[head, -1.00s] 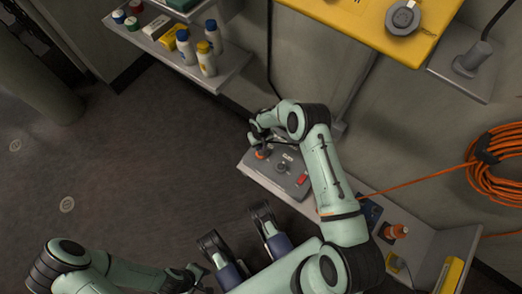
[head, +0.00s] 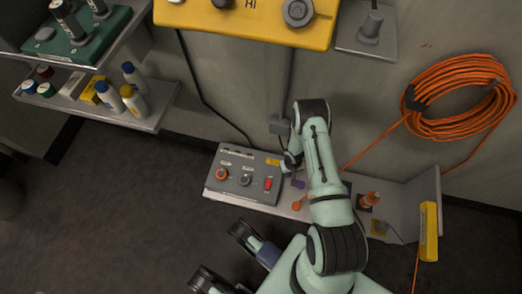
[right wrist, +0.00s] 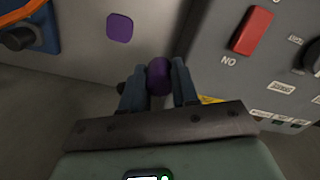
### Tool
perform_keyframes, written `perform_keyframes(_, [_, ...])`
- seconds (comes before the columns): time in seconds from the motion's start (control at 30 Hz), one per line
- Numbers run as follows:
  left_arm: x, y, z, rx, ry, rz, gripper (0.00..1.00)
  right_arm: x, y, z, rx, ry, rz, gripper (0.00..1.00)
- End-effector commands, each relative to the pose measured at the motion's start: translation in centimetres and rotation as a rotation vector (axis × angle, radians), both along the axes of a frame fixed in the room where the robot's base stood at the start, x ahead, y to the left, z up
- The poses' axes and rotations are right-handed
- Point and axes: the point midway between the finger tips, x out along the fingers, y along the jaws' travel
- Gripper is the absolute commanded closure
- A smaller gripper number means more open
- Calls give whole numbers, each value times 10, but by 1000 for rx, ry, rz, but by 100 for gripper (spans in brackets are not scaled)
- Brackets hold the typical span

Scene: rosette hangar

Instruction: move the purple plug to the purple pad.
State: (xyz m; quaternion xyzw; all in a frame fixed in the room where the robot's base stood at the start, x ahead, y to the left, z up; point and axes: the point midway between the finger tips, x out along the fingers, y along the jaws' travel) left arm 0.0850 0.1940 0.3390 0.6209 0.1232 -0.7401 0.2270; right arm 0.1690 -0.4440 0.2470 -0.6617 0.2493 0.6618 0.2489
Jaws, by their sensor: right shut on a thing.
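The purple plug (right wrist: 159,77) is between the two fingers of my right gripper (right wrist: 158,88) in the right wrist view. The gripper is shut on it. The purple pad (right wrist: 119,27) is a flat patch on the grey shelf, a little beyond and left of the plug in that view. In the head view the right gripper (head: 291,161) is over the shelf at the right end of the grey control box, and a purple patch (head: 299,184) shows just below it.
The control box (head: 228,188) with its red switch (right wrist: 251,30) stands close to the right gripper. A coiled orange cable (head: 460,95) hangs on the wall.

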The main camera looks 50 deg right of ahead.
Motion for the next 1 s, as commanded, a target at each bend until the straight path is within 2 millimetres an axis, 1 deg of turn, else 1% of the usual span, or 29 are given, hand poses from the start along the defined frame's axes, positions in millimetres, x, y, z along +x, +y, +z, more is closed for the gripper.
perform_keyframes(0.03, [0,0,0,0,0,0,57,-19,-7,-1,0,3,-39,100])
perform_keyframes(0.1, [0,0,0,0,0,0,57,-37,-13,-3,1,2,-12,100])
perform_keyframes(0.2, [0,0,0,0,0,0,57,-55,-18,-3,1,1,32,100])
perform_keyframes(0.3, [0,0,0,0,0,0,57,-63,-21,-4,0,-1,56,100])
perform_keyframes(0.47, [0,0,0,0,0,0,57,-66,-22,-11,0,-1,66,100])
perform_keyframes(0.8, [0,0,0,0,0,0,57,-65,-22,-42,1,-1,66,100])
perform_keyframes(1.0, [0,0,0,0,0,0,57,-65,-21,-56,2,-1,66,100])
